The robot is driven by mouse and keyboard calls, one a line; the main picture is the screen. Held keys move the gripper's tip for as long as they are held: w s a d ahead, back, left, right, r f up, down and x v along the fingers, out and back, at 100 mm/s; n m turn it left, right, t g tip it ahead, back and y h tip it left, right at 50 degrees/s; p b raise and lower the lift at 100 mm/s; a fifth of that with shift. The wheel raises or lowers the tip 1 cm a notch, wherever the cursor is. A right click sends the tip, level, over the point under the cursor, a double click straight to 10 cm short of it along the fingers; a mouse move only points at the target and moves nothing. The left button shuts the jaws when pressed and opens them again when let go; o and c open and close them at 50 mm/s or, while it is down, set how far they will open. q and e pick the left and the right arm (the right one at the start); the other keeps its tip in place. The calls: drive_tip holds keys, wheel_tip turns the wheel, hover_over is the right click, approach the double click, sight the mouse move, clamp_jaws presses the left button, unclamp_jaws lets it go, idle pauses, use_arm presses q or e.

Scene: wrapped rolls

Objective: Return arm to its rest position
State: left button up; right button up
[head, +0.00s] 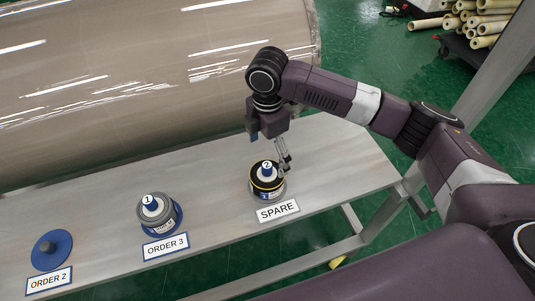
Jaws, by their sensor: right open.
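My right arm reaches in from the right over the bench. My right gripper (284,161) is open and points down just above and beside the black roll marked 2 (265,181). That roll sits upright behind the SPARE label (278,210), with a blue and white core on top. I cannot tell whether the fingers touch it. A grey roll marked 1 (157,213) sits on a blue base behind the ORDER 3 label (166,247). An empty blue base with a peg (51,250) is behind the ORDER 2 label (49,281). My left gripper is not in view.
A large wrapped roll (120,75) lies behind the bench (215,190), close to my right wrist. A metal post (495,70) stands at the right. Several cardboard tubes (485,20) are stacked at the back right. Green floor (375,45) is clear between them.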

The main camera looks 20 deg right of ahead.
idle(0.3)
drive_tip(key=s+a+f+m+y, duration=0.1)
drive_tip(key=s+a+f+m, duration=0.1)
drive_tip(key=s+a, duration=0.1)
drive_tip(key=s+a+f+m+t+y, duration=0.1)
drive_tip(key=s+a+f+m, duration=0.1)
drive_tip(key=s+a+f, duration=0.1)
drive_tip(key=s+a+f+m+t+y, duration=0.1)
drive_tip(key=s+a+f+m+y, duration=0.1)
drive_tip(key=s+a+m, duration=0.1)
drive_tip(key=shift+s+a+f, duration=0.2)
drive_tip(key=shift+s+a, duration=0.25)
drive_tip(key=shift+s, duration=0.25)
drive_tip(key=shift+s+a+f, duration=0.15)
drive_tip(key=shift+s+a, duration=0.25)
drive_tip(key=shift+s, duration=0.25)
drive_tip(key=s+d+f+m+t+h, duration=0.1)
drive_tip(key=s+d+m+h, duration=0.1)
drive_tip(key=s+d+m, duration=0.5)
drive_tip(key=s+d+f+m+t+h, duration=0.1)
drive_tip(key=s+d+f+m+h, duration=0.1)
drive_tip(key=s+d+m, duration=0.5)
wheel_tip(320, 180, down, 27)
drive_tip(key=d+n+g, duration=0.2)
drive_tip(key=s+d+f+g, duration=0.1)
drive_tip(key=s+d+f, duration=0.2)
drive_tip(key=s+f, duration=1.2)
drive_tip(key=shift+s, duration=1.1)
